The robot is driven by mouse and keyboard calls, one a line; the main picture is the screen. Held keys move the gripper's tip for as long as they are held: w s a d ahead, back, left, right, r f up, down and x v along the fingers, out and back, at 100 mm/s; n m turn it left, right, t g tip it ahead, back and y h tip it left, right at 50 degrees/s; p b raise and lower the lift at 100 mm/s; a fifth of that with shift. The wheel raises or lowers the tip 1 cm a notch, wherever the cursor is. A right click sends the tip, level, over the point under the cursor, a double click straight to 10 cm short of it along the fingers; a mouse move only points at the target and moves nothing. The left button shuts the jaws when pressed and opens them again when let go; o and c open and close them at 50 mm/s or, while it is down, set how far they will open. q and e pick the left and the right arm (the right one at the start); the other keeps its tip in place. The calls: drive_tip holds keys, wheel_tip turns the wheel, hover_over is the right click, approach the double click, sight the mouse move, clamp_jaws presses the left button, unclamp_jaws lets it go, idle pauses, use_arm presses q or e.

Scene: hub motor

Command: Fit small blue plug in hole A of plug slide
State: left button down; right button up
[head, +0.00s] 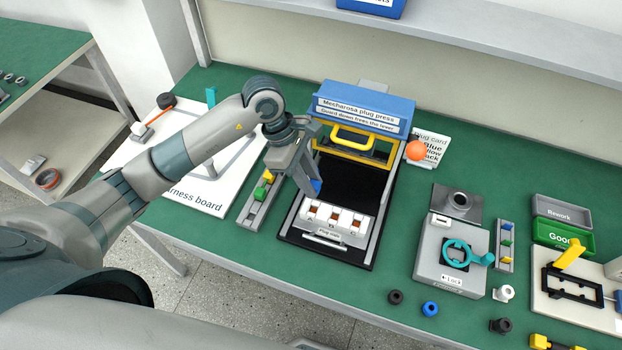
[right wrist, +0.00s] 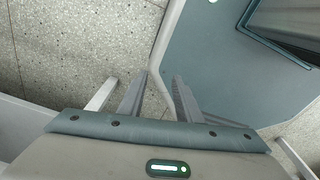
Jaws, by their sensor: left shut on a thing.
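My left gripper (head: 312,190) is shut on the small blue plug (head: 317,186). It holds the plug just above the left end of the plug slide, close to hole A; whether the plug touches the slide I cannot tell. The white plug slide (head: 326,229) lies at the front of the press, with holes marked A, B and C, brownish inside. Hole A (head: 312,213) is at the left. My right gripper (right wrist: 162,76) shows only in the right wrist view, its fingers apart and empty, above the floor and near a table edge.
The plug press (head: 364,108) with its yellow handle stands behind the slide. A rack (head: 257,200) with green and yellow plugs is left of it. An orange ball (head: 417,150) sits at the press's right. A grey lock fixture (head: 450,262) stands further right.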

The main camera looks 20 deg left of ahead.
use_arm(q)
drive_tip(key=shift+f+b, duration=0.3)
drive_tip(key=shift+f, duration=0.5)
wheel_tip(320, 180, down, 2)
drive_tip(key=shift+f+b, duration=0.2)
drive_tip(key=shift+b, duration=0.4)
drive_tip(key=shift+f, duration=0.65)
use_arm(e)
drive_tip(key=shift+a+f, duration=0.2)
drive_tip(key=shift+f, duration=1)
drive_tip(key=shift+d, duration=0.2)
use_arm(q)
drive_tip(key=shift+b, duration=0.3)
drive_tip(key=shift+f+b, duration=0.25)
drive_tip(key=shift+b, duration=0.05)
use_arm(e)
drive_tip(key=shift+d+f, duration=0.4)
drive_tip(key=shift+f, duration=0.1)
